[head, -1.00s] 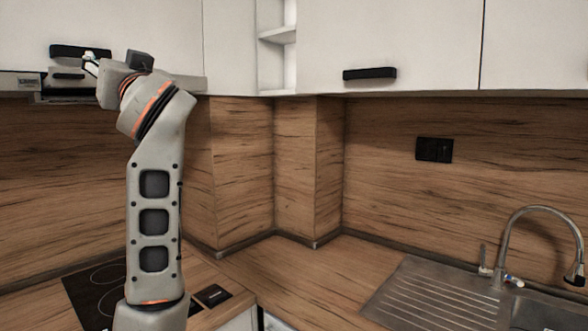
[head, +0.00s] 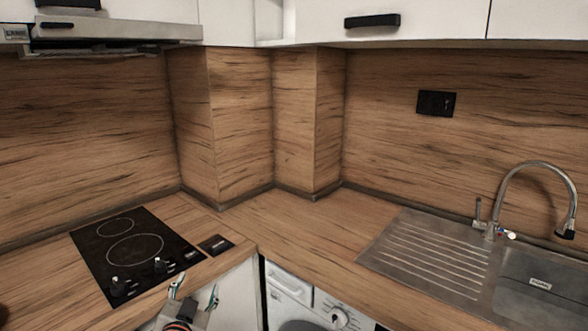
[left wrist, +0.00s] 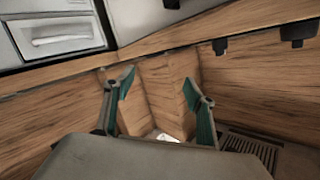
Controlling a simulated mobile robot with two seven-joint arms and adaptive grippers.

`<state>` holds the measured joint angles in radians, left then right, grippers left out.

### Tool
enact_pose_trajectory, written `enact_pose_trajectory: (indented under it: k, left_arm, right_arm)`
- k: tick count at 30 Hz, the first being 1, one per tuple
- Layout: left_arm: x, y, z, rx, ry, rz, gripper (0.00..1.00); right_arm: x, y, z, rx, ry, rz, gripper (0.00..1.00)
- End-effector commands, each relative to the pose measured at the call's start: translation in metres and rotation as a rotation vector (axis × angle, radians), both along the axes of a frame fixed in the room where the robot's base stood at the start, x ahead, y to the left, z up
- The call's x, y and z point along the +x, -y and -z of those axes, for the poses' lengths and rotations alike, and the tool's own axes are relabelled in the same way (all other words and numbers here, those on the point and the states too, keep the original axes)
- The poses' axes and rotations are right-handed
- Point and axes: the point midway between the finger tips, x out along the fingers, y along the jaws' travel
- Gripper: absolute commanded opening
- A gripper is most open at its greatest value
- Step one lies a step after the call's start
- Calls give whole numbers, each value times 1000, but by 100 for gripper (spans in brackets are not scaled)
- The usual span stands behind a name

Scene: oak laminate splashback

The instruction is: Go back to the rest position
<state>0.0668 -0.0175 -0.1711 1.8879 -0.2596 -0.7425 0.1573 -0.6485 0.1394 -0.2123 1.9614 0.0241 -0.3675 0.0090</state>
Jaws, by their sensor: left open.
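My left gripper (head: 195,291) shows at the bottom of the head view, low in front of the counter's front edge, to the right of the cooktop's front corner. Its two fingers are spread and nothing is between them. In the left wrist view the gripper (left wrist: 159,88) also shows two green-padded fingers wide apart and empty, with the wood splashback behind them. Most of the left arm is out of the head view. My right gripper is in neither view.
The black cooktop (head: 128,258) with knobs lies left of the gripper. A washing machine (head: 318,305) stands under the worktop (head: 300,235). The metal sink (head: 430,258) and tap (head: 500,195) are at right. The range hood (head: 115,31) hangs upper left.

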Motion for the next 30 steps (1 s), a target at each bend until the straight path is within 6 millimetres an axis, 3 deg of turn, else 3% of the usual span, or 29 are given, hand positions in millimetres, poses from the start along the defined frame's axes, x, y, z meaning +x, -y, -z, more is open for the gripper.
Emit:
enact_pose_trajectory:
  k: [1,6,9,13,18,21,30]
  left_arm:
    - [-21,3,34,-10,-44,24,56]
    - [-97,17,124,-73,-160,102,56]
    - [-149,25,169,-116,-230,141,56]
    - [-217,34,213,-176,-311,178,56]
    - [-281,41,243,-238,-381,202,56]
    - [-299,43,251,-258,-401,207,56]
    - [-305,44,252,-265,-406,208,56]
  right_arm:
    - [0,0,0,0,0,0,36]
    - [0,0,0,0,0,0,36]
    - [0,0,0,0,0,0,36]
    - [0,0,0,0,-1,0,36]
    - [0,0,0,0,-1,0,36]
    - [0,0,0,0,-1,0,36]
    - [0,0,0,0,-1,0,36]
